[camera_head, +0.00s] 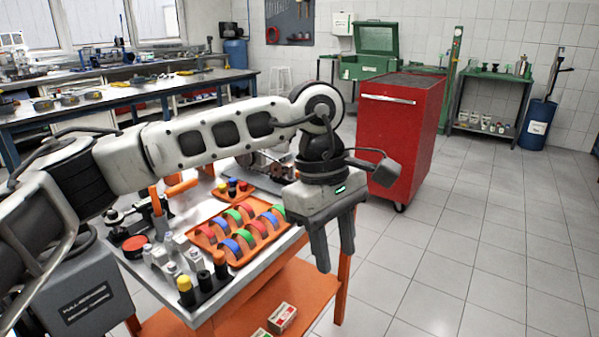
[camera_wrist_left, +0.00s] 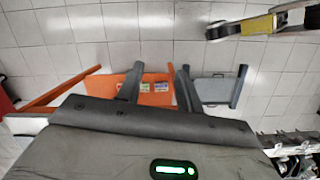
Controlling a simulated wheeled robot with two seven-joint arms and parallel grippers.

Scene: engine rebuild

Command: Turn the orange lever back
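An orange lever (camera_head: 182,187) shows in the head view at the back left of the workbench, beside an upright orange post (camera_head: 155,201). My left arm passes in front of and above this area and hides part of what is around it. My left gripper (camera_head: 334,259) points down off the right edge of the bench, well away from the lever. Its two fingers are apart with nothing between them. The left wrist view also shows the open fingers (camera_wrist_left: 161,68), with floor and an orange shelf beyond. The lever cannot be made out there. My right gripper is not in view.
The workbench (camera_head: 285,246) carries an orange tray (camera_head: 232,258) of coloured half rings and several small bottles and parts at its front left. Small boxes (camera_head: 282,317) lie on the orange lower shelf. A red cabinet (camera_head: 405,140) stands behind. The floor to the right is clear.

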